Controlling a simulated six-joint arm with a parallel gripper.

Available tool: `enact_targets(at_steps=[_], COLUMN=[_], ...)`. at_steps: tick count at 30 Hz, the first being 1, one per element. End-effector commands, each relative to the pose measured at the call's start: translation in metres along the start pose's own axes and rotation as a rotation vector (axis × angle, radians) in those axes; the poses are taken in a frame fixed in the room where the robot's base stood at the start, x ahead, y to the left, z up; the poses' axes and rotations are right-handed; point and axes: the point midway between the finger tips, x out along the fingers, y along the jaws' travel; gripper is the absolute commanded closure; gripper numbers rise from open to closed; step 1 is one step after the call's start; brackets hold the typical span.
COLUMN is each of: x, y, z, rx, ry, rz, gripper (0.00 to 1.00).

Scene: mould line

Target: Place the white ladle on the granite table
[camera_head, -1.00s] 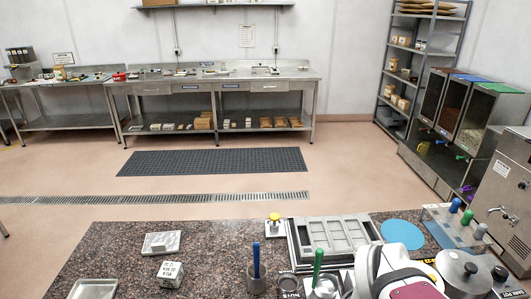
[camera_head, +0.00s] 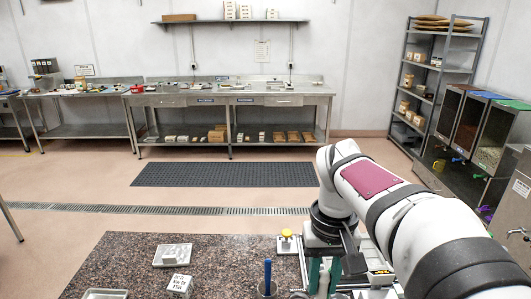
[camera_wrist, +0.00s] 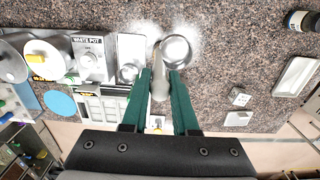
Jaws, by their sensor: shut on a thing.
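My gripper (camera_wrist: 160,76) has two green fingers closed on the pale handle of the white ladle (camera_wrist: 160,86) in the wrist view. The ladle's round, shiny bowl (camera_wrist: 175,51) lies just beyond the fingertips, over the speckled granite table (camera_wrist: 225,55). A whitish patch surrounds the bowl. I cannot tell whether the bowl touches the table. In the head view my gripper (camera_head: 324,276) hangs over the right part of the granite table (camera_head: 130,256), where my arm hides much of what is behind it.
In the wrist view, pots (camera_wrist: 45,60) and a white-pot stand (camera_wrist: 90,58) crowd the left.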

Motion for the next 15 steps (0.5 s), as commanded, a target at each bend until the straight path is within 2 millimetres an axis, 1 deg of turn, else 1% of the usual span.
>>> enact_targets(at_steps=[2, 4, 8, 9, 12, 15], x=[0.004, 0.014, 0.041, 0.05, 0.069, 0.081], y=[0.006, 0.02, 0.06, 0.074, 0.103, 0.12], z=[-0.004, -0.013, -0.034, -0.039, -0.048, -0.051], rx=[0.005, 0.005, 0.003, 0.003, 0.002, -0.001], ry=[-0.002, -0.005, -0.007, -0.007, -0.005, -0.002], rz=[-0.001, -0.004, -0.013, -0.016, -0.022, -0.026], gripper=[1.0, 1.0, 1.0, 1.0, 1.0, 1.0])
